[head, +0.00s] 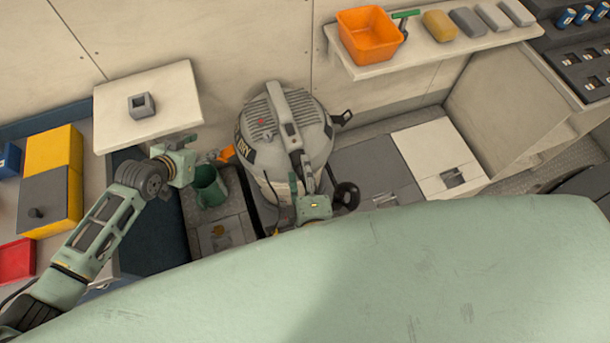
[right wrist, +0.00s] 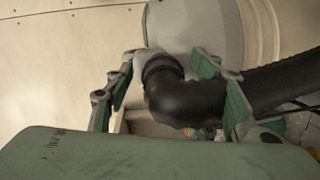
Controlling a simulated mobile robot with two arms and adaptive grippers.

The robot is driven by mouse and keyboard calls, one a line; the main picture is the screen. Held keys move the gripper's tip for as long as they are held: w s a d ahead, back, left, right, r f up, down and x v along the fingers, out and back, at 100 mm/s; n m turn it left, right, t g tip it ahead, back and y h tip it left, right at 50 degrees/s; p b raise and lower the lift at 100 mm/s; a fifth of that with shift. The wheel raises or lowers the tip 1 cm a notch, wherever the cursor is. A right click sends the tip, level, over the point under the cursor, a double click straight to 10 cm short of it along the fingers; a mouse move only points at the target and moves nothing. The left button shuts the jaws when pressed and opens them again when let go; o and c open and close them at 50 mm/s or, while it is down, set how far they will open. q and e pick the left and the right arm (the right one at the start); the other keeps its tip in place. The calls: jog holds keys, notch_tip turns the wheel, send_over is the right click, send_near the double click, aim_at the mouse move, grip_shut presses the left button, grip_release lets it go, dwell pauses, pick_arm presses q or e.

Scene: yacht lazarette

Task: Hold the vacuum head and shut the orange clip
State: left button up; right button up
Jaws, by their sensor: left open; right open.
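The vacuum (head: 262,165) stands upright at the centre of the head view, with its ribbed grey vacuum head (head: 272,118) on top. An orange clip (head: 227,154) sticks out from its left side. My left gripper (head: 208,157) is open, just left of the clip; whether they touch is unclear. My right gripper (head: 304,180) is open at the vacuum's near side. In the right wrist view, the right gripper's fingers (right wrist: 165,65) stand on both sides of a black hose elbow (right wrist: 172,95) in front of the grey body. Contact with the elbow is unclear.
A pale board (head: 165,112) with a small grey block is at upper left. A wall shelf (head: 430,48) holds an orange bin (head: 368,35) and several blocks. Floor panels (head: 375,168) right of the vacuum are mostly clear.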

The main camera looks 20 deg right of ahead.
jog(key=shift+c, duration=0.3)
jog(key=c, duration=1.1)
grip_shut()
jog(key=shift+r, duration=0.1)
